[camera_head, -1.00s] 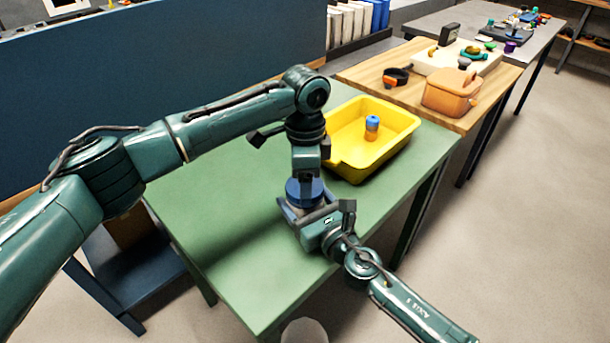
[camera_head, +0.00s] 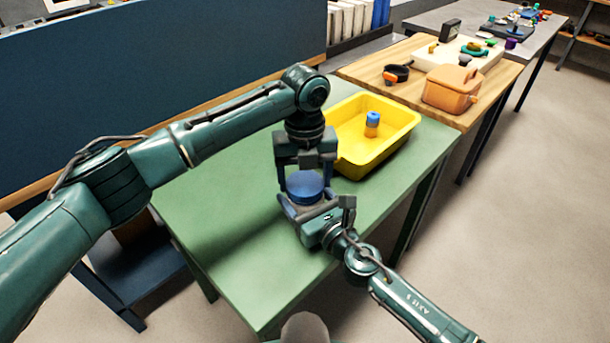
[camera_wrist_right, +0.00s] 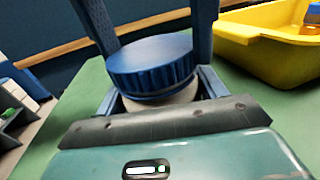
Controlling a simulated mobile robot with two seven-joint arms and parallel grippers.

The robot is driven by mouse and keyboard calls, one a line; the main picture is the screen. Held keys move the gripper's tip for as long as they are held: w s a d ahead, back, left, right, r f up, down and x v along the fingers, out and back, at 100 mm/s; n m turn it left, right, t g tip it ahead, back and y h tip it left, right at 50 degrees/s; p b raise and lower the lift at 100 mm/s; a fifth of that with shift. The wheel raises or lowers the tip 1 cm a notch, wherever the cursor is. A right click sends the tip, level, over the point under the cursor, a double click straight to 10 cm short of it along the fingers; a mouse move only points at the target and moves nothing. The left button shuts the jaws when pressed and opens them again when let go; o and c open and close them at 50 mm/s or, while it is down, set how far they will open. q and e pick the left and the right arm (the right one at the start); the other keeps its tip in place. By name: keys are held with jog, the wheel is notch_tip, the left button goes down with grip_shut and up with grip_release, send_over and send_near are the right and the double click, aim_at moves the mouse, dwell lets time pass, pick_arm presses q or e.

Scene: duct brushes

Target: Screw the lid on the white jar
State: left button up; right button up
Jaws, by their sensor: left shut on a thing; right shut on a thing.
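The blue ribbed lid (camera_head: 305,187) sits on top of the white jar (camera_wrist_right: 165,98) on the green table. In the right wrist view the lid (camera_wrist_right: 150,65) shows large, with only a pale strip of the jar below it. My left gripper (camera_head: 306,176) comes down from above, its fingers on opposite sides of the lid, shut on it. My right gripper (camera_head: 313,208) is low at the front, shut on the jar. The jar is mostly hidden in the head view. I cannot tell how far the lid is threaded.
A yellow tray (camera_head: 345,165) holding a blue and orange item (camera_head: 372,122) stands just behind and right of the jar. The green table (camera_head: 235,240) is clear to the left and front. A wooden table (camera_head: 400,85) with a toolbox-like orange box (camera_head: 452,90) lies beyond.

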pick_arm(q)
jog(key=m, duration=0.9)
jog(key=o, duration=0.9)
jog(key=shift+o, duration=0.2)
jog(key=shift+r, duration=0.1)
jog(key=shift+r, duration=2.15)
